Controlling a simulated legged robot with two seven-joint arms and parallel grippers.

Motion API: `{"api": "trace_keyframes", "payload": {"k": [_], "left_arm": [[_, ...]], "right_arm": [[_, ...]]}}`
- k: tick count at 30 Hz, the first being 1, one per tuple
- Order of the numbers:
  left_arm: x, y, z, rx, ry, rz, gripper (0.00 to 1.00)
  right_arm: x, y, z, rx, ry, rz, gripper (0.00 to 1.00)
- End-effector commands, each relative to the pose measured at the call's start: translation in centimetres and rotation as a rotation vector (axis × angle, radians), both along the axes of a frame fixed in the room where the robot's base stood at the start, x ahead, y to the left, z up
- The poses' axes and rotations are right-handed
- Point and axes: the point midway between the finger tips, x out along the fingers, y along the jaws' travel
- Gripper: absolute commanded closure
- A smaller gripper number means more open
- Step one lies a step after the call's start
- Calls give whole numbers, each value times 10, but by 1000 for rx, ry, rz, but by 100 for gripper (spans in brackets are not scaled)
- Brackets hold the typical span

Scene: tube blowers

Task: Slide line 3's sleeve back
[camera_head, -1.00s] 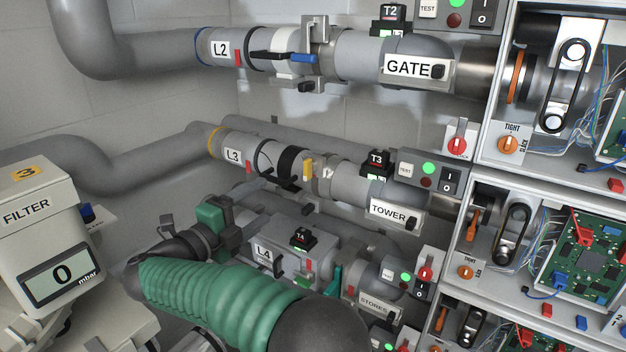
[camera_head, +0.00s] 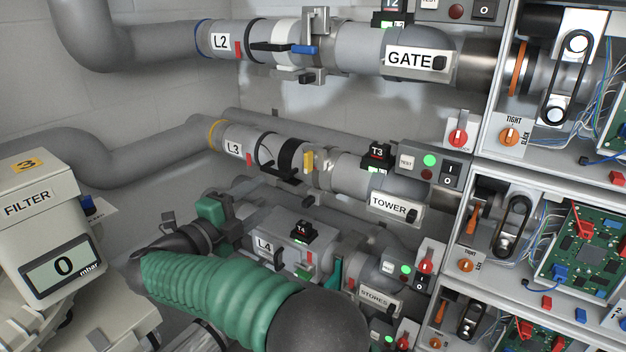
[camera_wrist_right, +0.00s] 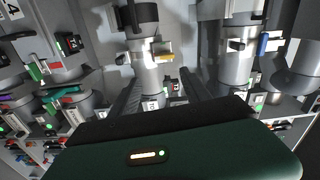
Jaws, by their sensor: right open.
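I cannot tell which part slides. My right gripper (camera_head: 238,207) is in front of and below line 3, at the end of the green-covered arm. In the right wrist view its fingers (camera_wrist_right: 163,90) are apart and empty, pointing toward the pipe with the yellow piece (camera_wrist_right: 163,50). My left gripper is out of view.
Line 2 (camera_head: 221,41), with a blue latch piece, runs above; line 4 (camera_head: 264,246) runs below, close to my right arm. The FILTER box (camera_head: 45,225) stands at the left. Open cabinets with boards and wires (camera_head: 585,240) fill the right side.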

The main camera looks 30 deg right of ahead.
Motion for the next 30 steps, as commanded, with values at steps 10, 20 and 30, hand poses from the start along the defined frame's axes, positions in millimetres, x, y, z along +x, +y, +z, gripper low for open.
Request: {"api": "trace_keyframes", "payload": {"k": [10, 20, 30], "left_arm": [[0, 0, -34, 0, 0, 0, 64], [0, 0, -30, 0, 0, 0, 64], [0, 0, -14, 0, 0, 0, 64]], "right_arm": [[3, 0, -99, -464, 1112, 7, 60], [10, -23, -110, -563, 1358, 1, 60], [44, -104, -109, -562, 1356, 2, 60]]}}
